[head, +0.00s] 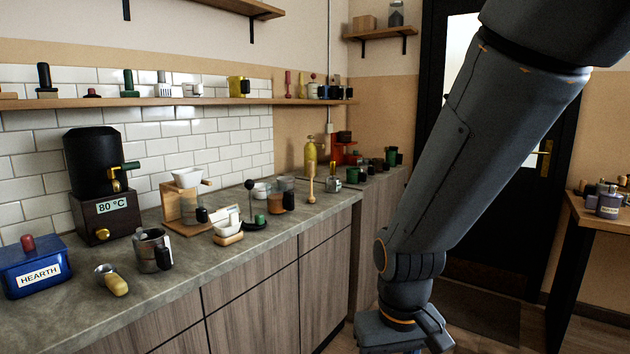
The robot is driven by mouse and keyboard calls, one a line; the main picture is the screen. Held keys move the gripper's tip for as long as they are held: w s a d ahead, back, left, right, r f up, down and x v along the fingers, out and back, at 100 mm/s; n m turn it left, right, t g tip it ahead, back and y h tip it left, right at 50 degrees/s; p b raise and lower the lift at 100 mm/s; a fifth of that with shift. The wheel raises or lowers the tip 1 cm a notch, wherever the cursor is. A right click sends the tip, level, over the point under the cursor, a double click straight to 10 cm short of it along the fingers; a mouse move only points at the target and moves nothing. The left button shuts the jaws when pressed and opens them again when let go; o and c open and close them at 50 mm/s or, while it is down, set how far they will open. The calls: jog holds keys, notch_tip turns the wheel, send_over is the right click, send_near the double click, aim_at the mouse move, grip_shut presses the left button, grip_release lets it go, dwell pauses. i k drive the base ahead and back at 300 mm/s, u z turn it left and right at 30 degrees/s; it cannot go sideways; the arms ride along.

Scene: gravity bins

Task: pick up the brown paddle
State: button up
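A slim light-brown wooden piece (311,184) stands upright near the front edge of the counter (255,243), toward its far end. It may be the brown paddle, but its shape is too small to be sure. A smaller tan upright piece (301,86) stands on the wall shelf (140,102) and could also be a paddle. My arm comes down from the top right, and its wrist shows at the bottom, in front of the cabinets and right of the counter. My gripper's fingers are out of view below.
On the counter stand a black dispenser (90,165) marked 80 °C, a blue HEARTH box (36,268), a metal pitcher (150,250), a scoop (112,280), a wooden dripper stand (178,205) and a yellow bottle (310,155). Metal cups sit beside the upright piece. A side table (590,212) stands right.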

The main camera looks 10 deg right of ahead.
aim_at(311, 175)
jog(key=z, duration=0.4)
jog(key=k, duration=0.55)
jog(key=z, duration=1)
jog(key=k, duration=0.8)
jog(key=z, duration=0.5)
jog(key=i, duration=1.55)
jog(key=u, duration=0.5)
jog(key=i, duration=1.5)
jog(key=u, duration=1.6)
jog(key=i, duration=0.9)
jog(key=u, duration=0.95)
